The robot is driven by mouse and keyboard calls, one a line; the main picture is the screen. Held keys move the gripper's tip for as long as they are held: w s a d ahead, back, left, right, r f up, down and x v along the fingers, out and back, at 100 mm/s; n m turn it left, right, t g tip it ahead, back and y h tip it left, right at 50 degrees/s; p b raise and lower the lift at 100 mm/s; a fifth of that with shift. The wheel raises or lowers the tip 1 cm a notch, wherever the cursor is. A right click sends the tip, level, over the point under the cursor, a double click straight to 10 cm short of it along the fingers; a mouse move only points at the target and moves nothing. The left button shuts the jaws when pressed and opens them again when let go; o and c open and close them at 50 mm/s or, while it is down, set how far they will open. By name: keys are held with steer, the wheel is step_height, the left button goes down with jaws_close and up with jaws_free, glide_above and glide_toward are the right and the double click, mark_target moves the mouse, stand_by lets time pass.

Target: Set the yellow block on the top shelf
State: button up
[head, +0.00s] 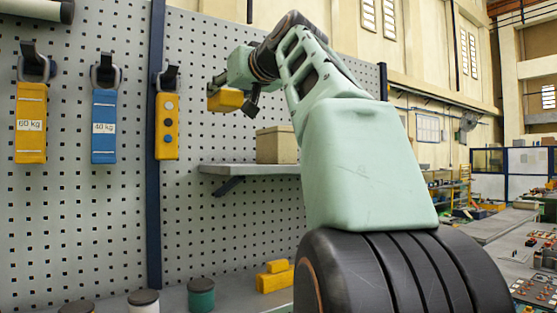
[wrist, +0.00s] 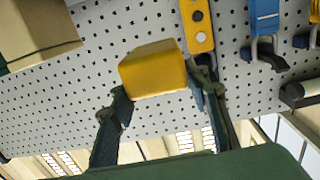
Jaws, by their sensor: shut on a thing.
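The yellow block (wrist: 152,70) is held between the two fingers of my gripper (wrist: 160,95) in the wrist view. The block is clear of the shelf. My arm hides the right part of the shelf.
A tan box (head: 277,146) stands on the shelf, and its left part is bare.

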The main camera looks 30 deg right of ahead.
steer(key=w+d+f, duration=0.3)
steer(key=w, duration=0.1)
steer(key=w+d+f, duration=0.4)
steer(key=shift+w+d+f, duration=0.2)
steer(key=shift+d+f, duration=0.1)
steer(key=f, duration=0.1)
steer(key=w+f, duration=0.1)
steer(key=f, duration=0.1)
steer(key=d+f, duration=0.1)
steer(key=shift+w+d+f+b, duration=0.1)
steer(key=shift+w+f+b, duration=0.1)
steer(key=shift+w+b, duration=0.1)
steer(key=shift+s+f, duration=0.2)
steer(key=shift+s, duration=0.05)
steer(key=shift+w+f, duration=0.1)
steer(key=shift+f, duration=0.15)
steer(key=o, duration=1.3)
